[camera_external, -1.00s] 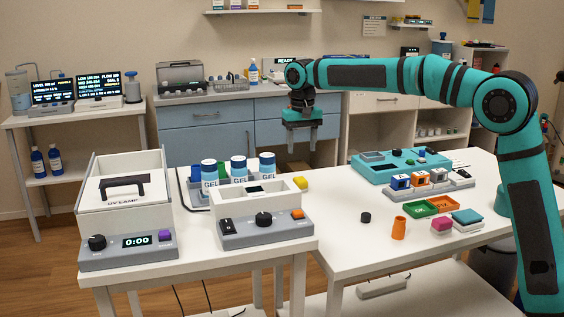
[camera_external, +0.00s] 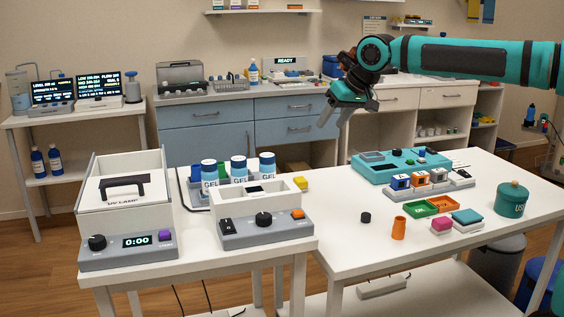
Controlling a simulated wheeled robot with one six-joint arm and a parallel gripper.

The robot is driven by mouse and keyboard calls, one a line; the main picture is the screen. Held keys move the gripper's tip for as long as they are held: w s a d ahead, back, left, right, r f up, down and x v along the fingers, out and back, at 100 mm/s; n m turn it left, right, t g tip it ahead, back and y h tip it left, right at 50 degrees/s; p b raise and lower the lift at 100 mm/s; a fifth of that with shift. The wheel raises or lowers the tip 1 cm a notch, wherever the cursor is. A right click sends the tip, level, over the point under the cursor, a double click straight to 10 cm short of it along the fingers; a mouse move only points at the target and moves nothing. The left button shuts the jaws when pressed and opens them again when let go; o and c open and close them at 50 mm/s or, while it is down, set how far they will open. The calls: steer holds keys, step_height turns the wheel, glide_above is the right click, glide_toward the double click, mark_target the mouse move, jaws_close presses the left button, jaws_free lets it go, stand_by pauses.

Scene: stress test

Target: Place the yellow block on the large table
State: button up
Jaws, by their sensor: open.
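The yellow block (camera_external: 301,183) is small and sits just behind the right rear corner of a white-and-grey device (camera_external: 262,231), near where the left table (camera_external: 296,250) meets the large table (camera_external: 340,232). I cannot tell for certain which of the two tables bears it. My gripper (camera_external: 334,121) is open and empty. It is up in the air above and a little right of the block in the picture, well apart from it, with its fingers tilted down to the left.
On the large table are a teal tray (camera_external: 390,165), a row of small coloured cubes (camera_external: 424,181), an orange cup (camera_external: 398,228), a black cap (camera_external: 366,217) and a teal jar (camera_external: 512,198). Gel bottles (camera_external: 239,169) stand left of the block. The large table's front left is clear.

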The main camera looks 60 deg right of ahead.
steer(key=s+a+r+n+t, duration=0.1)
steer(key=s+a+n+t, duration=0.1)
steer(key=s, duration=0.8)
steer(key=s+a+r+n+t, duration=0.1)
steer(key=s+a+t, duration=0.4)
steer(key=s, duration=0.6)
steer(key=s+a+r+n+t+y, duration=0.1)
steer(key=s+a+t, duration=0.3)
steer(key=s, duration=0.6)
steer(key=shift+s+r+n, duration=0.25)
steer(key=shift+r+n, duration=0.3)
steer(key=shift+n, duration=0.25)
steer(key=shift+a, duration=0.1)
